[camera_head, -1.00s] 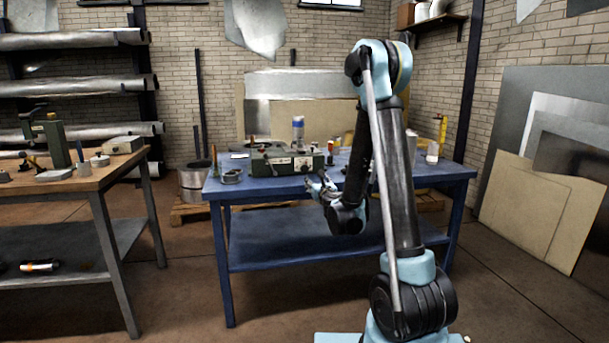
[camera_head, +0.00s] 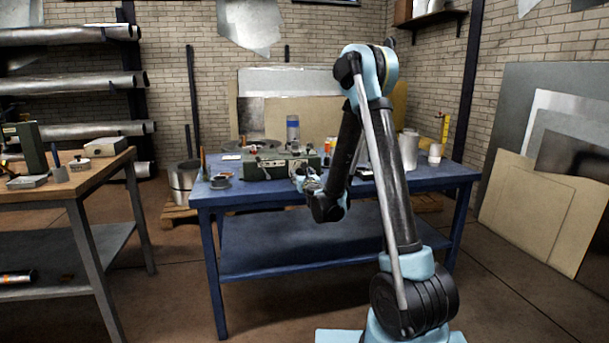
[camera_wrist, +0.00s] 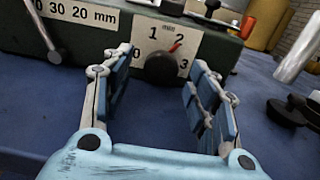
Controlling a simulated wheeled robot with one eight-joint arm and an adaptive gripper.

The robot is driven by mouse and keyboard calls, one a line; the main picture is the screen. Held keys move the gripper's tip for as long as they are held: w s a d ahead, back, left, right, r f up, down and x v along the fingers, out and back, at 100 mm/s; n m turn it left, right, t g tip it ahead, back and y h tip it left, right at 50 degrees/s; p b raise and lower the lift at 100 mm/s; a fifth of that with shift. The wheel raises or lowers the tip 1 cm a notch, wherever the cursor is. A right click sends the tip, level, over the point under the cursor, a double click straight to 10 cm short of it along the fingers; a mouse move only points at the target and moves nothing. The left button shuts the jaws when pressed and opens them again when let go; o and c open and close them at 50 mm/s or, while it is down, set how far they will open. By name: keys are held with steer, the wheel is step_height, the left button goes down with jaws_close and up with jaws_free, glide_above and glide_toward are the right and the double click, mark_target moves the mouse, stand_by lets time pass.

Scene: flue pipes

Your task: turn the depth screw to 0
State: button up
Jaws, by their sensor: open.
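The depth screw appears to be the dark round knob (camera_wrist: 160,68) on the front of a green machine. A white scale plate (camera_wrist: 165,38) around it reads 0, 1, 2, 3, and the red pointer (camera_wrist: 175,46) is at about 2. The green machine (camera_head: 285,167) stands on the blue table in the head view. My gripper (camera_wrist: 158,78) is open and empty. Its fingers stand left and right of the knob in the wrist view, with the knob beyond them; contact is not visible. In the head view my gripper (camera_head: 306,180) is in front of the machine.
Another plate (camera_wrist: 75,12) reading "30 20 mm" is left of the dial, with a dark lever end (camera_wrist: 54,57) before it. A lever with a dark knob (camera_wrist: 286,112) is at right.

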steer(key=shift+x, duration=0.85)
steer(key=c, duration=1.1)
steer(key=shift+o, duration=0.2)
steer(key=shift+n, duration=0.3)
steer(key=n, duration=0.3)
steer(key=shift+n, duration=2.6)
steer(key=shift+s+a+f, duration=0.1)
